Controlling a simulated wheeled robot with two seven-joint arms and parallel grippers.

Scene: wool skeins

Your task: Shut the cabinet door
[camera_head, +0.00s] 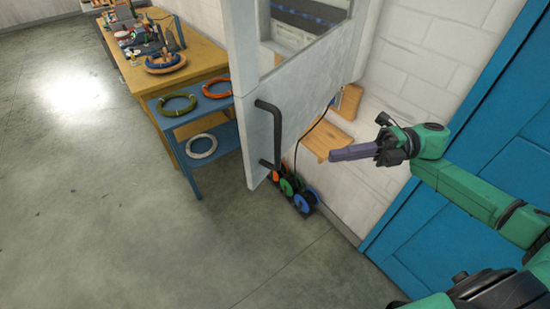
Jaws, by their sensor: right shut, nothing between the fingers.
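The cabinet door (255,140) is a pale grey panel that stands open, swung out from the wall cabinet (345,50). A black bar handle (277,135) is on its face, near the lower part. My right gripper (334,155) is shut and empty. It appears to the right of the door and its handle, apart from them in the picture, with its fingers pointing left. My left gripper is not in view.
Below the cabinet are wooden blocks (327,140) and several coloured spools (290,186) on the floor. A blue shelf (190,112) with cable coils and a wooden bench (190,60) stand left. A blue door (490,150) is at right. The concrete floor is clear in front.

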